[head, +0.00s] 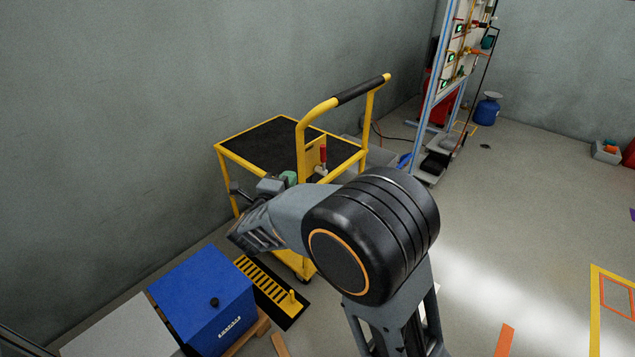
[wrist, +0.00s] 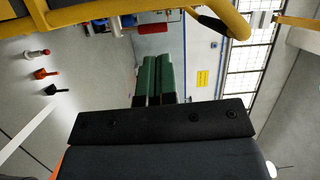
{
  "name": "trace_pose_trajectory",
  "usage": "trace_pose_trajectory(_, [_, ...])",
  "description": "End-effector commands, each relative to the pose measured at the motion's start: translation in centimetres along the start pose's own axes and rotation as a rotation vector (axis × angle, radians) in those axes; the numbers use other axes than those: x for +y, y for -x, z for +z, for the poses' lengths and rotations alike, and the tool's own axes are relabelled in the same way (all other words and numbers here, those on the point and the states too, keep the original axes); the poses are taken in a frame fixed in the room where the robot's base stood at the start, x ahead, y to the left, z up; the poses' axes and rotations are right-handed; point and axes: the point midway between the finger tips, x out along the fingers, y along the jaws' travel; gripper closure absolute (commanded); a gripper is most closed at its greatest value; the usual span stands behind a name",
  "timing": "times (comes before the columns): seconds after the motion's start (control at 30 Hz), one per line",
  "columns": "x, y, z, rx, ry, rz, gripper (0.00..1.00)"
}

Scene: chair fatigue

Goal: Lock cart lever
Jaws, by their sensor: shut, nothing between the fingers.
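The yellow cart (head: 233,137) with a black top stands by the grey wall in the head view. Its raised handle has a black grip (head: 361,89). A lever with a red grip (head: 323,153) stands upright at a yellow plate below the handle. In the wrist view the red grip (wrist: 152,28) lies just beyond my fingertips, apart from them. My gripper (head: 289,178) has green fingertips, left of and slightly below the lever in the head view. In the wrist view my gripper (wrist: 158,60) is shut and empty. My arm hides the cart's lower right part.
A blue box (head: 205,295) stands at the lower left, beside a yellow slotted piece on a black base (head: 268,290). A blue-framed rack (head: 432,100) and a blue canister (head: 487,108) are behind the cart. Open floor lies to the right.

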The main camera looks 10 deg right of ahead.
Motion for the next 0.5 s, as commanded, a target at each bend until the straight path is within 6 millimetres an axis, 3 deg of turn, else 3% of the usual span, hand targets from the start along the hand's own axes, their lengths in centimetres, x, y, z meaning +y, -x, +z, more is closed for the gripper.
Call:
trace_pose_trajectory(0.03, [1.7,0.4,0.0,0.038,-0.012,-0.013,1.00])
trace_pose_trajectory(0.13, [2.6,0.9,-0.4,0.102,-0.033,-0.037,1.00])
trace_pose_trajectory(0.5, [2.9,1.3,-0.7,0.148,-0.047,-0.056,1.00])
